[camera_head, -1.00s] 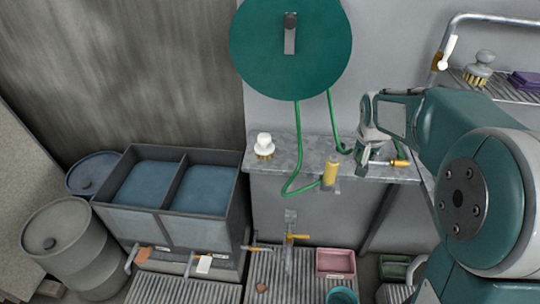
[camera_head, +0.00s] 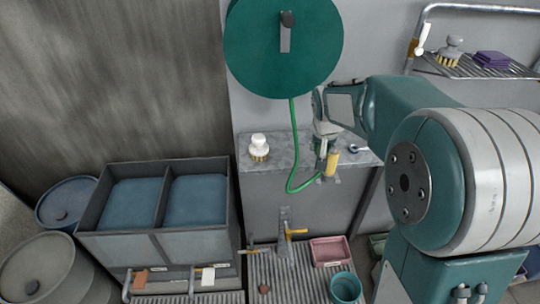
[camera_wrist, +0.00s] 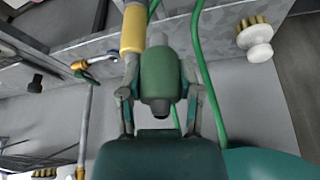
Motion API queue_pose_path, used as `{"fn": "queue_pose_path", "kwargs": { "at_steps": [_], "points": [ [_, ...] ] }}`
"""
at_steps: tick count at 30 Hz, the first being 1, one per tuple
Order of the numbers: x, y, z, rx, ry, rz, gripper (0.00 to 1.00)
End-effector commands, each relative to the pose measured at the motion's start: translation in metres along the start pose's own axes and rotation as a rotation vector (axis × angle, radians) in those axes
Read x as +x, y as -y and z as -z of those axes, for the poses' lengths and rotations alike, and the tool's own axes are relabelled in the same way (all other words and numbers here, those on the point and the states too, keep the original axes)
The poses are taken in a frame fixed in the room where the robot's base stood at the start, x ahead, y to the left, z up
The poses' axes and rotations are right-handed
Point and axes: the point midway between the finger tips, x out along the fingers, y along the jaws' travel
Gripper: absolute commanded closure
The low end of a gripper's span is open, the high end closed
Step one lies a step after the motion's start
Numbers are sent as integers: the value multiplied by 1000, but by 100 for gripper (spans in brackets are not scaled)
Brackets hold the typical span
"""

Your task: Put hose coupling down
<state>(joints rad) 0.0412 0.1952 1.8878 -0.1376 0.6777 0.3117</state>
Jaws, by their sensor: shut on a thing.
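My gripper (camera_head: 321,140) points down at the front edge of the grey shelf (camera_head: 284,152), close to a yellow cylinder (camera_head: 332,163). In the wrist view the fingers (camera_wrist: 160,68) stand on both sides of a dark green barrel with a dark end, which looks like the hose coupling (camera_wrist: 160,82). It is held between them. Green hose (camera_wrist: 199,60) runs past on the right; it also hangs in a loop in the head view (camera_head: 292,150). The yellow cylinder also shows in the wrist view (camera_wrist: 133,28), just beyond the left finger. The coupling's underside is hidden.
A white brush (camera_head: 259,147) stands on the shelf, left of my gripper. A small blue-ended fitting (camera_head: 358,149) lies to the right. The green reel (camera_head: 284,48) hangs above. Below are a tap (camera_head: 294,232), a pink tray (camera_head: 330,252) and a teal bucket (camera_head: 345,288).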

Motion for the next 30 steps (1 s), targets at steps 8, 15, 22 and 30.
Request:
{"fn": "queue_pose_path", "kwargs": {
  "at_steps": [8,15,22,30],
  "points": [
    [22,8,17,0,5,6,100],
    [56,38,45,-1,2,3,100],
    [98,63,59,-3,3,-1,100],
    [130,70,68,1,0,4,100]
  ]
}}
